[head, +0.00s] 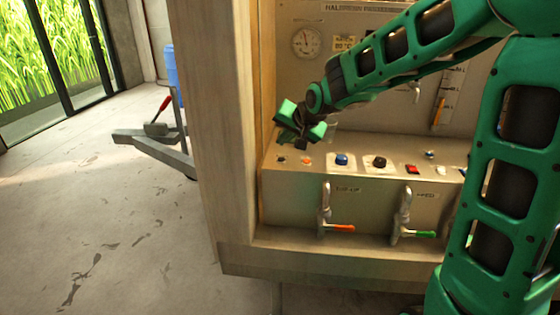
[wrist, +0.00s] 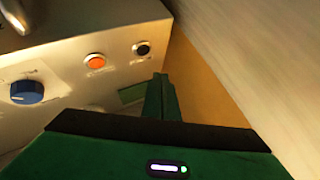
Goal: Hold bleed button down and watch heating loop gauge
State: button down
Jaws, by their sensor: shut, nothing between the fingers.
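A round white gauge (head: 306,42) with a thin needle is on the upright back panel; I cannot read its label or value. On the sloping console (head: 290,190) sit a small orange button (head: 306,161) and, left of it, a small black button (head: 281,159). The wrist view shows the orange button (wrist: 95,62) and the black button (wrist: 142,48) too. Labels are too small to tell which is the bleed button. My gripper (head: 303,140) is shut and empty, above these buttons. In the wrist view its fingertips (wrist: 160,78) are beside the black button, apparently apart from it.
Right of the orange button are a blue knob (head: 341,159), a black knob (head: 379,162) and a red switch (head: 411,169). Levers with orange (head: 342,228) and green (head: 425,234) handles hang on the front. A wooden side wall (head: 225,130) stands close on the left.

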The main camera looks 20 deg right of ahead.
aim_at(281, 160)
jog(key=shift+r, duration=0.9)
jog(key=shift+r, duration=0.1)
dwell(2.4)
jog(key=shift+r, duration=1.75)
jog(key=shift+w, duration=0.1)
jog(key=shift+f, duration=4.45)
jog(key=shift+f, duration=0.3)
